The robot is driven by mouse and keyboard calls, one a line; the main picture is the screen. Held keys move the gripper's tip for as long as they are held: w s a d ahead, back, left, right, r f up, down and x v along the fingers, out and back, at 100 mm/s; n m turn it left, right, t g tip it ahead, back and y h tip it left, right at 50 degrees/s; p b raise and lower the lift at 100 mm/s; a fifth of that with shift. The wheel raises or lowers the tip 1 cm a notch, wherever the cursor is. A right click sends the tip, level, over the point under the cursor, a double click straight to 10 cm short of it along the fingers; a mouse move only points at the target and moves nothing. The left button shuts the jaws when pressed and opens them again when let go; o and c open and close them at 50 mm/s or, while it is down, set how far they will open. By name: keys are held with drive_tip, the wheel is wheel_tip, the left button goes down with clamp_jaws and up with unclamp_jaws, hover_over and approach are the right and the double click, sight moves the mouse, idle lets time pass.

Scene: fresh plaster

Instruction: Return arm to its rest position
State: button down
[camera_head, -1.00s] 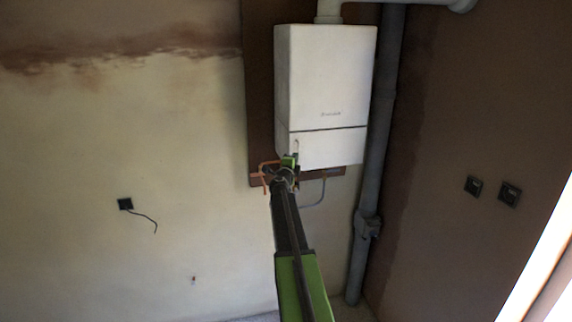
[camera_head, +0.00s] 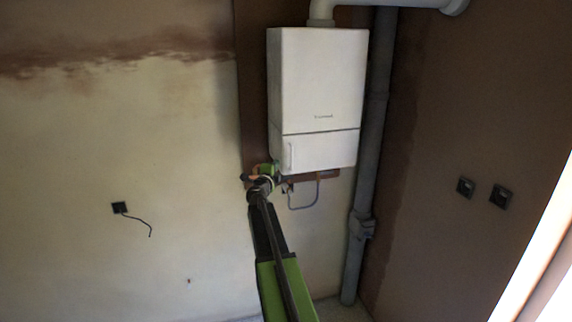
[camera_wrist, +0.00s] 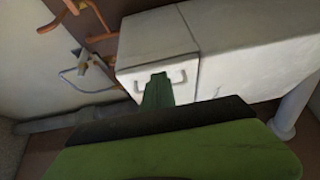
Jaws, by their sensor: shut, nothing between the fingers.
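My arm reaches up from the bottom of the head view, with my gripper (camera_head: 268,172) at its far end. There the gripper appears in front of the lower left corner of the white boiler (camera_head: 316,85). In the wrist view my gripper (camera_wrist: 157,82) is a narrow green tip, shut and empty. It overlaps the boiler's lower panel (camera_wrist: 150,45) and part of its handle in the picture. I cannot tell whether the tip touches the panel.
Copper pipes (camera_wrist: 88,14) and a thin grey pipe (camera_head: 305,203) lie below the boiler. A thick grey pipe (camera_head: 368,150) runs down on its right. A black wall box with a loose wire (camera_head: 120,208) is at left, and two sockets (camera_head: 483,192) are at right. The left wall is mostly bare.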

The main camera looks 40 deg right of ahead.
drive_tip(key=w+a+f+n+t+y+b, duration=0.25)
drive_tip(key=a+f+n+b, duration=0.2)
drive_tip(key=a, duration=0.75)
drive_tip(key=w+a+f+n+t+y+b, duration=0.2)
drive_tip(key=w+a+f+n+y+b, duration=0.25)
drive_tip(key=a, duration=0.65)
drive_tip(key=w+a+f+n+t+y+b, duration=0.25)
drive_tip(key=a+f+b, duration=0.4)
drive_tip(key=a, duration=0.55)
drive_tip(key=s+a+f+n+g+y+b, duration=0.1)
drive_tip(key=s+a+f+n+y+b, duration=0.25)
drive_tip(key=a, duration=0.55)
drive_tip(key=a+f+n+g+y+b, duration=0.15)
drive_tip(key=a+f+n+y, duration=0.25)
drive_tip(key=a+f+n, duration=0.4)
drive_tip(key=s+a+f+n+g+y+b, duration=0.3)
drive_tip(key=s+a+f+g, duration=0.45)
drive_tip(key=s+f, duration=0.6)
drive_tip(key=s+d+f+n+g+h, duration=0.1)
drive_tip(key=s+d+f+g+h, duration=0.1)
drive_tip(key=s, duration=0.7)
drive_tip(key=s+d+f+n+g+h, duration=0.2)
drive_tip(key=s+d+f+g+h, duration=0.1)
drive_tip(key=s, duration=0.6)
drive_tip(key=shift+d+f+g, duration=0.5)
drive_tip(key=shift+f+g, duration=0.45)
drive_tip(key=shift+g, duration=0.25)
